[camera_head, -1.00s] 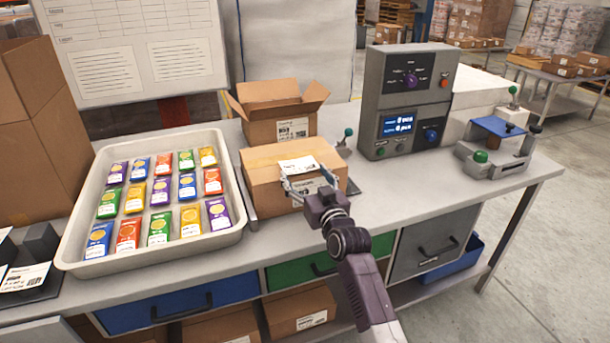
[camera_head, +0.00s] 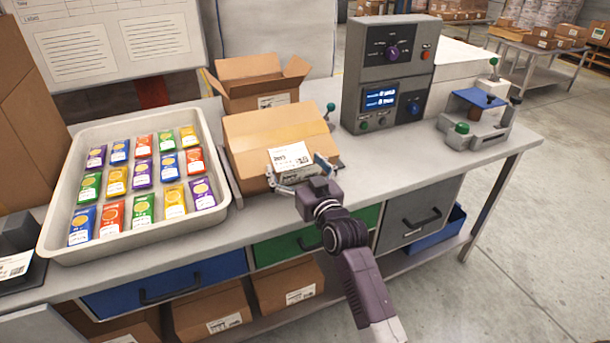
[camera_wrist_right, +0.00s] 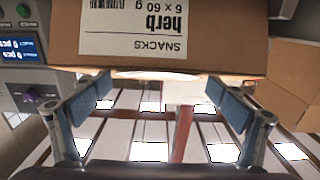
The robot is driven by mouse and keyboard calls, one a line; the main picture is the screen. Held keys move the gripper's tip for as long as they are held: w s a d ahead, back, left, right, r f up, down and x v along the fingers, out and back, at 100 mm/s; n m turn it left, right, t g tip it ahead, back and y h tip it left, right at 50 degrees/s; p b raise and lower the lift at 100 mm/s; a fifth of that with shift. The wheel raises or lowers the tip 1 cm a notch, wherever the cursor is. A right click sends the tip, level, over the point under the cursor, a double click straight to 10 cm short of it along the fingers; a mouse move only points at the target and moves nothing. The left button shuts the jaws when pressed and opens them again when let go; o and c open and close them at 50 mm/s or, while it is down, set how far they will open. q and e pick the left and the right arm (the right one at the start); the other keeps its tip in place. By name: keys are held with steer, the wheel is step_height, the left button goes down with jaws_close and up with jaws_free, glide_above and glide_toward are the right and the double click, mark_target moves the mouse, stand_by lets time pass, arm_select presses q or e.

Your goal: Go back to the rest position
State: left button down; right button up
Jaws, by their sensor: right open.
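My right gripper (camera_head: 303,172) is open at the front of a closed cardboard box (camera_head: 268,128) on the bench. In the right wrist view the two blue-padded fingers of the right gripper (camera_wrist_right: 163,95) stand wide apart with nothing between them. The box (camera_wrist_right: 225,40) lies just beyond the fingertips there, its "SNACKS herb" label upside down. I cannot tell whether a finger touches the box. My left gripper is not in view.
A white tray (camera_head: 52,215) of several colourful packets stands left of the box. An open carton (camera_head: 252,90) is behind it. A grey control unit (camera_head: 392,75) and a small fixture (camera_head: 470,125) stand right. The bench top (camera_head: 385,165) is clear at the front right.

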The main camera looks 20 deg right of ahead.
steer(key=s, duration=0.7)
steer(key=s+a+f+n+g, duration=0.1)
steer(key=s+a+f+g, duration=0.2)
steer(key=s+f+g, duration=0.95)
steer(key=s+f, duration=0.4)
steer(key=s, duration=0.7)
steer(key=s+f+g, duration=0.2)
steer(key=s+f, duration=0.5)
steer(key=s, duration=0.6)
step_height(320, 180, down, 24)
steer(key=s+f+g, duration=0.1)
steer(key=s+d+f, duration=0.2)
steer(key=s+f, duration=0.6)
steer(key=s, duration=0.1)
steer(key=s+d+f+g+h, duration=0.1)
steer(key=s+d+f, duration=0.1)
steer(key=s+f, duration=0.6)
steer(key=shift+s+f+n, duration=0.15)
steer(key=shift+s+n, duration=0.25)
steer(key=shift+g, duration=0.25)
steer(key=shift+c, duration=0.3)
